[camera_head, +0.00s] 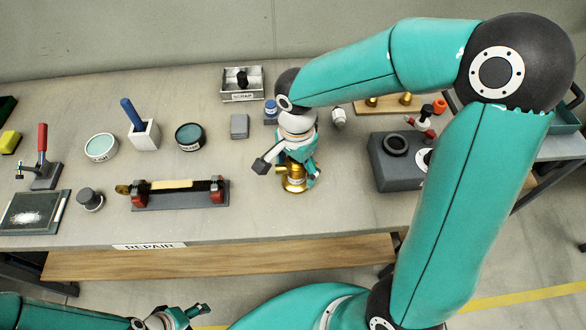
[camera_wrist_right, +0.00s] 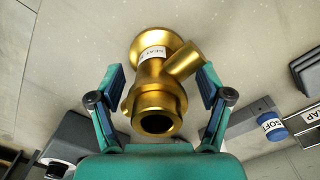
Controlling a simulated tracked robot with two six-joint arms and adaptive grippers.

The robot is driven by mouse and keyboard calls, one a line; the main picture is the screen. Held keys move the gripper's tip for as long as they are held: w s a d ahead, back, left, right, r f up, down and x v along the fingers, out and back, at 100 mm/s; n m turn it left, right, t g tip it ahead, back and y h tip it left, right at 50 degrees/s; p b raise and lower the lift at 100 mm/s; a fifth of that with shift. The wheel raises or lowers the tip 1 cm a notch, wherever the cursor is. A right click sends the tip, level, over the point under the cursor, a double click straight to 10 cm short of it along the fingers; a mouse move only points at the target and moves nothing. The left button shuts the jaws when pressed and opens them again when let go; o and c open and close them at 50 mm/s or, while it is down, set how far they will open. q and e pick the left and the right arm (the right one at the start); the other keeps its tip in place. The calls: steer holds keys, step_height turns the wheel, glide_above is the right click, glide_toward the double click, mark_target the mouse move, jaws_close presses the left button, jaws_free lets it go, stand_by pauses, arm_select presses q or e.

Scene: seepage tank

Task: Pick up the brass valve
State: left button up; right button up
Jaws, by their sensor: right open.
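The brass valve (camera_head: 293,181) stands on the bench near its front middle, partly hidden by my right gripper in the head view. In the right wrist view the valve (camera_wrist_right: 157,90) shows its round flange, a side branch, an open bore and a white label. My right gripper (camera_wrist_right: 159,80) is open, with one finger on each side of the valve. A gap shows between the fingers and the brass. In the head view my right gripper (camera_head: 297,172) is above and around the valve. My left gripper (camera_head: 188,312) is low at the bottom edge, away from the bench top; its jaws are too small to judge.
A red-ended clamp fixture (camera_head: 180,194) lies to the left. A dark grey box with a ring (camera_head: 386,176) stands to the right. A scrap tray (camera_head: 255,82) is at the back.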

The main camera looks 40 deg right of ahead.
steer(key=shift+f, duration=0.5)
steer(key=shift+c, duration=0.2)
steer(key=c, duration=1.3)
steer(key=shift+r, duration=0.15)
steer(key=shift+c, duration=0.2)
